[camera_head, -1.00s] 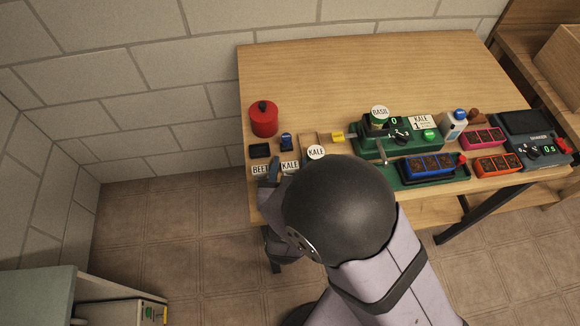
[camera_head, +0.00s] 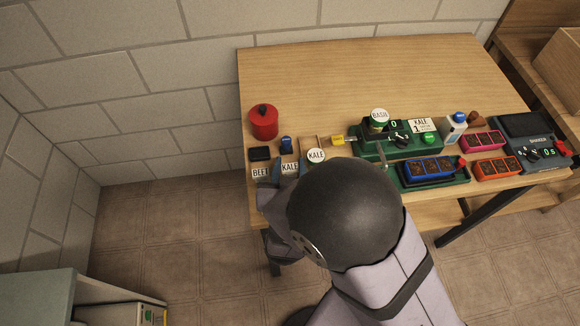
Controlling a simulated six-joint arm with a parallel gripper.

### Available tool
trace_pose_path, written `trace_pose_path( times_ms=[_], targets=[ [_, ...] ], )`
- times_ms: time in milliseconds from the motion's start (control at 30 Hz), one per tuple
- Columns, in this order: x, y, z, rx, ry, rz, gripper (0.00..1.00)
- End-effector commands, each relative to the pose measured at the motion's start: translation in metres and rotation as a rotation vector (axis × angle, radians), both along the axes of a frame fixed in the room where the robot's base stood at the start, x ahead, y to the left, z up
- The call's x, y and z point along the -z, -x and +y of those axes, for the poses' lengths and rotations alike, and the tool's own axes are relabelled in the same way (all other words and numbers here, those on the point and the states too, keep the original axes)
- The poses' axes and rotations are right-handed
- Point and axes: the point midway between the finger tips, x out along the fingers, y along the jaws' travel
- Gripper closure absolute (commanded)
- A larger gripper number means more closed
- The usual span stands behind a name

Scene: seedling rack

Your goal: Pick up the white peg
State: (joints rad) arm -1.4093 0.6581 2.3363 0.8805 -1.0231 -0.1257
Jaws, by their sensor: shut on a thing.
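My gripper (camera_head: 290,172) is at the front left of the wooden table, mostly hidden behind my own dark round arm joint. One blue-grey finger shows just left of a white piece marked KALE (camera_head: 290,168), and part of the other shows at its right. The gripper is shut on this piece, which I take to be the white peg. Its lower part is hidden, so I cannot tell whether it is clear of the table. A white BEET piece (camera_head: 260,173) stands just to the left.
A round KALE lid (camera_head: 316,155) is close at the right. A black box (camera_head: 260,153), a small blue item (camera_head: 286,144) and a red canister (camera_head: 263,122) stand behind. The table's back is clear.

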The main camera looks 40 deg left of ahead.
Motion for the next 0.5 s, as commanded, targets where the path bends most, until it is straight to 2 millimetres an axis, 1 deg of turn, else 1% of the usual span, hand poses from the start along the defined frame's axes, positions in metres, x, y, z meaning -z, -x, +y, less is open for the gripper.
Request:
trace_pose_path(
  times_ms=[233, 500],
  targets=[
    [-0.022, 0.000, 0.000, 0.000, -0.004, -0.001, 0.85],
    [-0.052, 0.000, 0.000, 0.000, -0.005, -0.002, 0.86]
  ],
)
